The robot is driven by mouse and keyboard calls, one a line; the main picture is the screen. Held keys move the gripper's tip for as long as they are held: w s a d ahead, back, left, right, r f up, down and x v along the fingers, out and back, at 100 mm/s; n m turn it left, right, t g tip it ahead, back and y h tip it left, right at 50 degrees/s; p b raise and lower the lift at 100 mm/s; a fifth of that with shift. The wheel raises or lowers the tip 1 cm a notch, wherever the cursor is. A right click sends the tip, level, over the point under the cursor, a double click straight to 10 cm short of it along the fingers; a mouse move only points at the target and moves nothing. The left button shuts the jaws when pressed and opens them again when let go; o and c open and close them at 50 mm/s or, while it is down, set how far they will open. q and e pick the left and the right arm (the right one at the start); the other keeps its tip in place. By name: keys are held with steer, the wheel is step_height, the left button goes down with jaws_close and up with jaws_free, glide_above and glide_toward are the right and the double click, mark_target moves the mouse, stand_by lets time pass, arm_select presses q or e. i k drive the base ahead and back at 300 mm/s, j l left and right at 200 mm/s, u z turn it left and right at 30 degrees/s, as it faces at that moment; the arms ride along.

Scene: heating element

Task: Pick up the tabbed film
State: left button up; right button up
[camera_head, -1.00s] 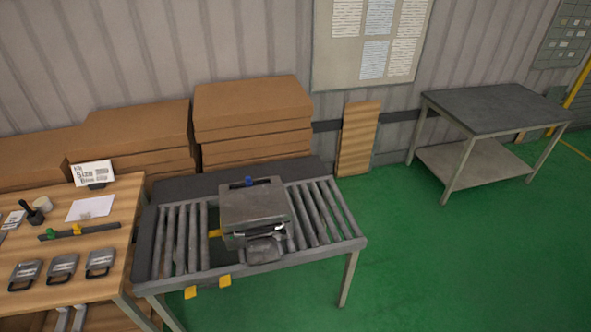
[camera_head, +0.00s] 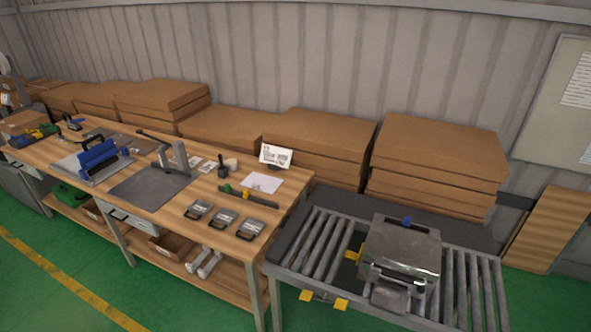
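No piece can be told for sure as the tabbed film at this size. Candidates on the wooden workbench (camera_head: 300,187) are several small grey plates with dark handle-like ends, among them a left plate (camera_head: 198,209), a middle plate (camera_head: 223,218) and a right plate (camera_head: 250,229), in a row near the front edge. A white sheet (camera_head: 262,183) lies flat behind them. Neither of my grippers is in view.
A roller conveyor (camera_head: 310,248) carrying a grey metal box (camera_head: 405,243) stands at the right end of the bench. A blue-handled tool (camera_head: 97,155) and a dark mat with an upright press (camera_head: 150,188) are further left. Stacked cardboard (camera_head: 440,140) lines the wall. Green floor is clear in front.

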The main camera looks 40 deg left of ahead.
mark_target(265, 183)
steer(key=u, duration=1.55)
steer(key=i+j+z, duration=0.15)
steer(key=z, duration=0.25)
steer(key=i+j+z, duration=0.1)
steer(key=j+z, duration=0.15)
steer(key=z, duration=0.2)
steer(key=i+j+z, duration=0.1)
steer(key=j+z, duration=0.15)
steer(key=z, duration=0.15)
steer(key=j+z, duration=0.4)
steer(key=i+l, duration=0.05)
steer(key=l, duration=0.05)
